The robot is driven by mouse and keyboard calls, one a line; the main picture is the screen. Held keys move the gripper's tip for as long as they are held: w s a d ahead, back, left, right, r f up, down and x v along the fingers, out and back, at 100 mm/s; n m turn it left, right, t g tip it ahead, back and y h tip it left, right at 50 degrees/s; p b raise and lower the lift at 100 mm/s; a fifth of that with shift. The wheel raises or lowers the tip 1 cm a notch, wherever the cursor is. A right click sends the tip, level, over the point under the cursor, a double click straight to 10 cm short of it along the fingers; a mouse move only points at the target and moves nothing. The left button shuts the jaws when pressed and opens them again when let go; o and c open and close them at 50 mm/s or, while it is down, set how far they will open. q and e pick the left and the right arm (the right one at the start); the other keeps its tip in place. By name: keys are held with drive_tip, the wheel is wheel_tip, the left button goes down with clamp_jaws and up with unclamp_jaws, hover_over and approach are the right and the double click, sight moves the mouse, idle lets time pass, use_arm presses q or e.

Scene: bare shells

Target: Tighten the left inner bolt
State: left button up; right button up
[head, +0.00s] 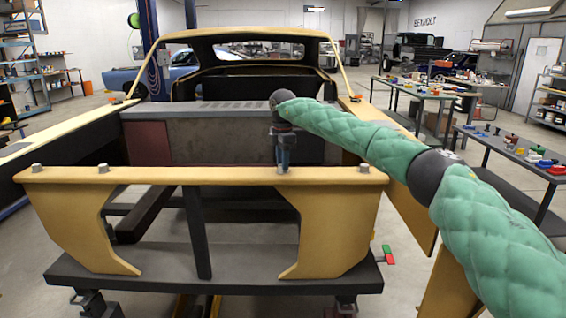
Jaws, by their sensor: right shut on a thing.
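A yellow front crossbeam (190,175) carries bolt heads along its top. At its left end are an outer bolt (37,168) and an inner bolt (103,168). At its right end an outer bolt (364,168) stands clear. My right gripper (283,167) points straight down onto the beam's top at the inner bolt on the picture's right side. It is shut on that bolt, which its fingers mostly hide. My left gripper is not in view.
The bare car shell (250,50) stands behind the beam, with a grey box-like block (200,132) in its front bay. A dark stand (200,265) is below. Benches with small parts (515,150) stand at right. Open floor lies between.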

drive_tip(key=shift+a+r, duration=0.1)
drive_tip(key=shift+r, duration=0.1)
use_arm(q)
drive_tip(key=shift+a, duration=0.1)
use_arm(e)
drive_tip(key=o, duration=1)
drive_tip(key=shift+a+f, duration=0.1)
wheel_tip(320, 180, up, 8)
drive_tip(key=shift+f+b, duration=0.25)
drive_tip(key=shift+b, duration=0.3)
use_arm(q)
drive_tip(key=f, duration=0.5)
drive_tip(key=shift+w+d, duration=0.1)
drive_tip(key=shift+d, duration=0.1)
use_arm(e)
drive_tip(key=shift+s+r, duration=0.1)
drive_tip(key=shift+r, duration=0.05)
